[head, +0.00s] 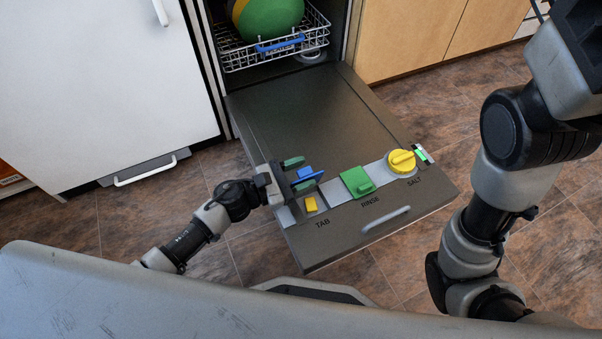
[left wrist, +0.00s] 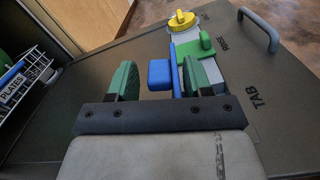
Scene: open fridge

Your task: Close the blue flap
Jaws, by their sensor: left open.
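The blue flap (head: 310,181) stands raised beside the TAB compartment on the open dishwasher door (head: 330,115). In the left wrist view, the flap (left wrist: 187,76) appears nearly edge-on, with a blue block (left wrist: 160,75) on its left side. A yellow tablet (head: 310,204) shows at the TAB compartment. My left gripper (head: 298,173) is at the flap, with its green-padded fingers apart. I cannot tell whether that finger touches the flap. My right gripper is out of view.
A green RINSE cover (head: 357,182) and yellow SALT knob (head: 402,161) share the strip. A grey handle (head: 386,222) stands near the door's outer edge. My right arm occupies the right side.

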